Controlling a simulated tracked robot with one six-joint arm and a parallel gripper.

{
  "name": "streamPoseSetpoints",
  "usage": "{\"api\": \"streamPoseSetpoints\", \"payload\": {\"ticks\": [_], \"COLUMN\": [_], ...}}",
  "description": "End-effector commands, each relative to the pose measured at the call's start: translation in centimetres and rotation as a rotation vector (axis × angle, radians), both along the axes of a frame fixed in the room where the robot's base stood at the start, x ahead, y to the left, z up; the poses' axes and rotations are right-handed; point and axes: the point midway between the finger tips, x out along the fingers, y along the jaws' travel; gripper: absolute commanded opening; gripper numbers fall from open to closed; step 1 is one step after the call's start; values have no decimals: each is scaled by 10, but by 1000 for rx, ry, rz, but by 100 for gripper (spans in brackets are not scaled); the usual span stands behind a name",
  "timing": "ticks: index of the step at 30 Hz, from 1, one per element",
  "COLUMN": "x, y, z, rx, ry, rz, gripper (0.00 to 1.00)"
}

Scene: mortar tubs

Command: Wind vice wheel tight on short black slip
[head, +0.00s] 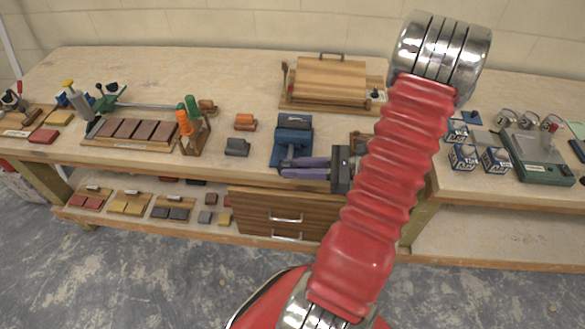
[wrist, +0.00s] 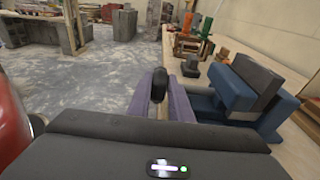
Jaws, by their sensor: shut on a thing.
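The blue vice (head: 291,150) stands at the front edge of the bench, and it shows at the right in the wrist view (wrist: 232,92). A dark grey-black slip (wrist: 258,78) sits between its blue jaws; its lower part is hidden. My gripper (head: 284,168) has purple fingers and reaches in from the right at the vice's front. In the wrist view my gripper (wrist: 161,86) is shut on the black vice wheel (wrist: 159,84), which shows edge-on between the fingers. In the head view the fingers hide the wheel.
A small dark block (head: 237,147) and an orange block (head: 245,122) lie left of the vice. A rack with orange and green handled tools (head: 193,130) stands farther left. A wooden press (head: 328,80) is behind, and blue-white boxes (head: 462,157) are at right. Drawers (head: 285,208) are below.

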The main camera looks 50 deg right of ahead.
Motion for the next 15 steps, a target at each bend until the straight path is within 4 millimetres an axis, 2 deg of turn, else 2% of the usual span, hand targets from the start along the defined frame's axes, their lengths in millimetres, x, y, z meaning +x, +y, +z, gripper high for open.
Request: {"api": "streamPoseSetpoints", "payload": {"ticks": [15], "x": [-3], "y": [4], "z": [-2], "rx": [37], "ry": [-33], "rz": [10], "gripper": [0]}}
